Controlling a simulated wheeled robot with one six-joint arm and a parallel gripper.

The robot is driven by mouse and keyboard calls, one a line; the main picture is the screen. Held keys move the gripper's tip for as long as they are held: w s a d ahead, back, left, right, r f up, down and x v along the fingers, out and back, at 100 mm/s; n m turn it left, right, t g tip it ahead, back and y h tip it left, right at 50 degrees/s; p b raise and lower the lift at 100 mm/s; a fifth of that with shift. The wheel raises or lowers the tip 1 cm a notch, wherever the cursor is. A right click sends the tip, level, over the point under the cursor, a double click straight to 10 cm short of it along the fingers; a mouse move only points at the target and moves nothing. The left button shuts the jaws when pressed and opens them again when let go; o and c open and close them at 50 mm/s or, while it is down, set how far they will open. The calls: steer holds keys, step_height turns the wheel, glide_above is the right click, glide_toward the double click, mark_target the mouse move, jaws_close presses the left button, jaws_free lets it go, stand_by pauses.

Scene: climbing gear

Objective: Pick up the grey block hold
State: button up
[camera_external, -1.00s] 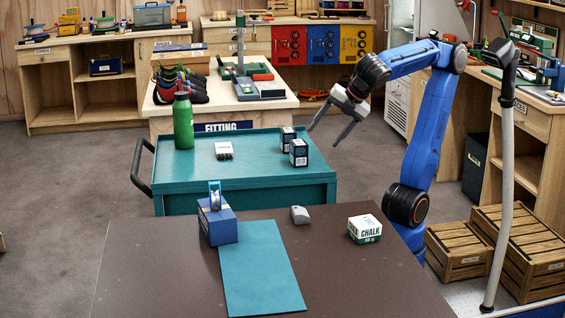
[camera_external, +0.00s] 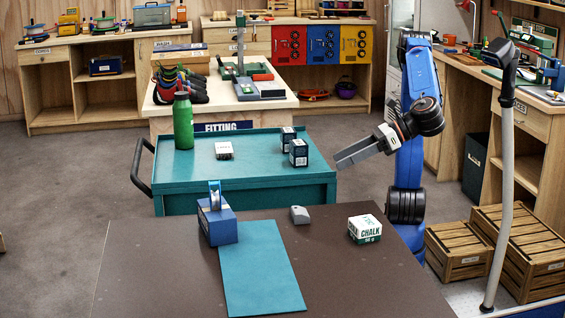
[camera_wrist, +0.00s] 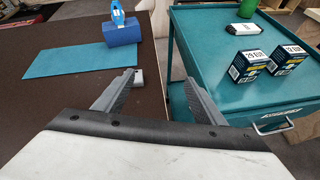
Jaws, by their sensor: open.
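The grey block hold (camera_external: 299,215) is a small rounded grey piece on the dark brown table (camera_external: 160,270), between the blue tape dispenser and the white chalk box. In the wrist view the hold (camera_wrist: 138,78) shows just beyond the left fingertip, partly hidden by that finger. My gripper (camera_external: 352,157) is open and empty. It is above and to the right of the hold, clear of the table, near the right end of the teal cart. In the wrist view my gripper (camera_wrist: 160,82) has its two fingers spread apart.
A blue tape dispenser (camera_external: 218,222) stands at the head of a teal mat (camera_external: 260,270). A white chalk box (camera_external: 364,229) is right of the hold. Behind is the teal cart (camera_external: 260,178) with a green bottle (camera_external: 183,122) and small dark boxes (camera_external: 298,153).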

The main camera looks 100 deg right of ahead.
steer(key=s+a+n+y, duration=0.2)
steer(key=a+n, duration=0.1)
steer(key=a, duration=0.2)
steer(key=t, duration=0.1)
glide_toward(302, 210)
steer(key=x, duration=0.5)
steer(key=shift+r, duration=0.15)
steer(key=shift+x, duration=2.7)
steer(key=shift+s+a, duration=0.1)
steer(key=c, duration=1.1)
